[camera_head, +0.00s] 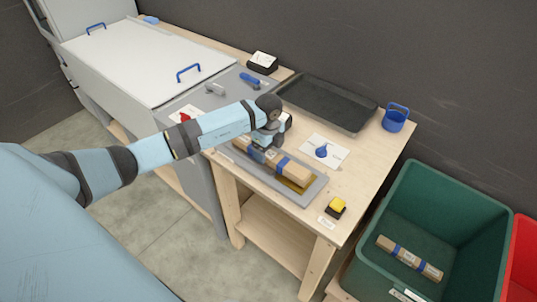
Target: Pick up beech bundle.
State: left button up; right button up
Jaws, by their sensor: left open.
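A light wooden bundle with blue bands (291,171) lies in a shallow grey tray (312,192) on the wooden table; I cannot read its label. My left gripper (262,150) is over the left part of this bundle, pointing down. Its jaws are open, and it hides part of the bundle; I cannot tell whether it touches it. A second wooden bundle with blue bands (409,258) lies in the green crate (464,210) at lower right. Which of the two is beech cannot be told from the picture. My right gripper is not in view.
A dark empty tray (327,102) lies at the back of the table. A blue cup (395,118), a white card with a blue item (322,152) and a yellow-topped button (336,207) stand nearby. A white-lidded chest (145,65) is at left, a red crate (524,262) far right.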

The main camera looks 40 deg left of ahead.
aim_at(269, 153)
pick_arm(q)
notch_tip(269, 153, down, 2)
jog(key=shift+f, duration=0.1)
jog(key=c, duration=1.2)
jog(key=shift+w+r, duration=0.1)
jog(key=shift+r, duration=0.15)
notch_tip(269, 153, up, 20)
jog(key=b, duration=0.1)
jog(key=shift+b, duration=0.4)
